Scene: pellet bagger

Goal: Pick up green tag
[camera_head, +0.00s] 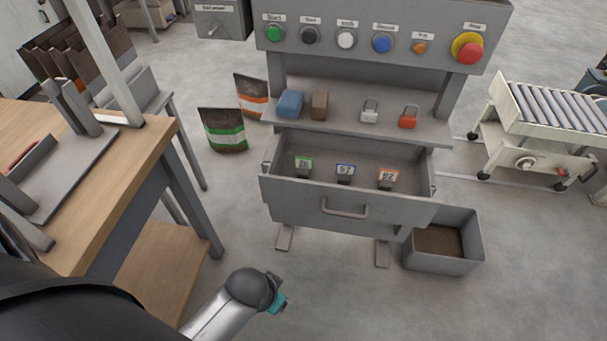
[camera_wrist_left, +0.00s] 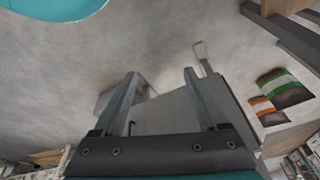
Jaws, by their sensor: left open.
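The green tag (camera_head: 303,165) stands in the open drawer (camera_head: 345,208) of the grey machine, the leftmost of three tags. A blue tag (camera_head: 345,172) is in the middle and an orange tag (camera_head: 387,178) is at the right. My left gripper (camera_wrist_left: 161,74) shows in the wrist view with its two fingers apart and nothing between them. In the head view the left arm's wrist is low in front of the drawer, away from the tags, and its fingers cannot be made out. The wrist view shows no tags. My right gripper is in neither view.
A shelf (camera_head: 368,120) with blue and brown blocks and two padlocks sits above the drawer. A grey bin (camera_head: 470,260) stands right of it. A wooden table (camera_head: 110,190) is at the left. Two bags, one green-striped (camera_head: 222,130), stand behind. The floor before the drawer is clear.

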